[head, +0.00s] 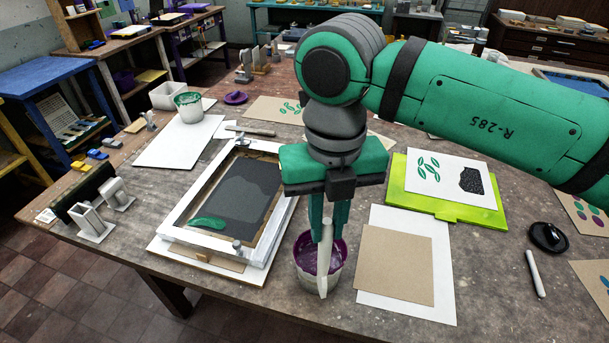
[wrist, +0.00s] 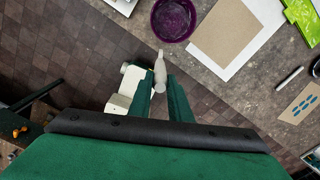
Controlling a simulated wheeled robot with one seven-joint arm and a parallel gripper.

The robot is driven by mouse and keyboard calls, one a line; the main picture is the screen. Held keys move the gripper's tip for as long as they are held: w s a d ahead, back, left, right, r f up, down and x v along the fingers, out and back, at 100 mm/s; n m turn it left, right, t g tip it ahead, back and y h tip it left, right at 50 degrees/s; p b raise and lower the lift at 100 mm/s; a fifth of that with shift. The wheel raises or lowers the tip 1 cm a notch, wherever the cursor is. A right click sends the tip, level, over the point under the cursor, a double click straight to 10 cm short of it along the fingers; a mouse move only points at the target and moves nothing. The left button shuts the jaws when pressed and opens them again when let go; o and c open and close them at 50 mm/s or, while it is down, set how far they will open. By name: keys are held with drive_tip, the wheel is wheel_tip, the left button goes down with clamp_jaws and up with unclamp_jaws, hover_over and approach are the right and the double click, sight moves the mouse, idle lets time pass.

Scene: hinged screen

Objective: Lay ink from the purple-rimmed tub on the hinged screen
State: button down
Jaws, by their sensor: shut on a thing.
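The hinged screen (head: 193,190) has a white frame around dark mesh and lies low over a board. A green patch of ink (head: 208,223) is on its near left corner. The purple-rimmed tub (head: 308,284) is whitish, with purple ink inside, right of the screen; its rim also shows in the wrist view (wrist: 192,31). My gripper (head: 325,236) is shut on a pale spatula-like tool (head: 323,268), which points down in front of the tub. In the wrist view the tool's tip (wrist: 160,54) is just outside the rim, with no ink visible on it.
Brown card (head: 395,265) on white paper lies right of the tub. A lime board (head: 435,205) with a print is behind it. A green-inked tub (head: 188,107) stands at the back left. Metal clamps (head: 92,218) are at the left table edge.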

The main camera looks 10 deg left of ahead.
drive_tip(key=shift+w+a+r+m, duration=0.1)
drive_tip(key=shift+w+a+m, duration=0.1)
drive_tip(key=shift+m, duration=0.2)
drive_tip(key=shift+w+a+r+m, duration=0.1)
drive_tip(key=shift+w+m, duration=0.15)
drive_tip(key=shift+m, duration=0.35)
drive_tip(key=w+d+r+m+t, duration=0.1)
drive_tip(key=w+r+m+t, duration=0.3)
drive_tip(key=m, duration=1.2)
wheel_tip(320, 180, down, 13)
drive_tip(key=w+g, duration=0.1)
drive_tip(key=shift+f+g+y, duration=0.2)
drive_tip(key=shift+g+y, duration=0.1)
drive_tip(key=shift+w+d+r, duration=0.1)
drive_tip(key=shift+w, duration=0.05)
